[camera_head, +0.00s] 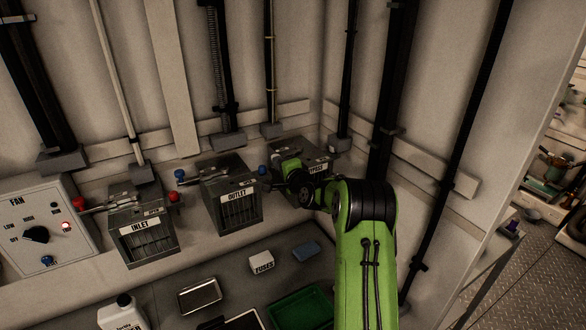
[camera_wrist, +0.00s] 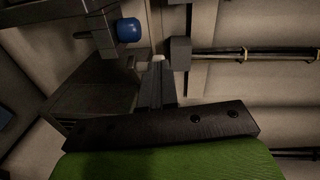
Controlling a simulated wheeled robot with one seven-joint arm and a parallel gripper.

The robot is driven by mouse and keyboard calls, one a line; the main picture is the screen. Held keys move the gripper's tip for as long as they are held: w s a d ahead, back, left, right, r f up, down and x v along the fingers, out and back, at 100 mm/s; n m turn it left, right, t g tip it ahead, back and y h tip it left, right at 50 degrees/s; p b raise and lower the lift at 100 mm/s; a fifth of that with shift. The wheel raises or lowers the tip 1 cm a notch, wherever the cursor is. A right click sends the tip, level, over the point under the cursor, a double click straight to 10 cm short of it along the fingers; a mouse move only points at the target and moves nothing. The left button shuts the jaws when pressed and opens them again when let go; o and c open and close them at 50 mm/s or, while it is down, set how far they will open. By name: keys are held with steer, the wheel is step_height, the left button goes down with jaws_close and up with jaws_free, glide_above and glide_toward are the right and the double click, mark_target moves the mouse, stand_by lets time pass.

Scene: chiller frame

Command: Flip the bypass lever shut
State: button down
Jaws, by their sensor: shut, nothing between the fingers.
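The bypass unit is a grey box (camera_head: 291,152) with a label, at the right end of the row on the back wall in the head view. My gripper (camera_head: 280,184) is in front of it and hides much of its front; its lever cannot be made out clearly. In the wrist view my gripper (camera_wrist: 156,84) is shut and empty, with its fingers beside a dark box (camera_wrist: 95,98). A blue knob (camera_wrist: 129,30) lies ahead and to the left of the fingertips, apart from them. Whether the fingers touch anything is unclear.
The outlet box (camera_head: 237,205) and inlet box (camera_head: 150,243), with knobbed levers, stand left of the bypass. A fan panel (camera_head: 42,232) is further left. Below lie a fuses box (camera_head: 261,262), a metal tray (camera_head: 199,296) and a green tray (camera_head: 302,310). Dark pipes rise behind.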

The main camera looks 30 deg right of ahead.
steer(key=w+a, duration=0.1)
steer(key=w, duration=0.1)
steer(key=w+a, duration=0.1)
steer(key=w, duration=0.1)
steer(key=shift+w+a, duration=0.15)
steer(key=shift+a, duration=0.05)
steer(key=shift+w+a, duration=0.2)
steer(key=shift+w, duration=0.45)
steer(key=shift+w+a, duration=0.15)
steer(key=shift+w, duration=0.5)
steer(key=shift+f+b, duration=0.1)
steer(key=shift+b, duration=0.3)
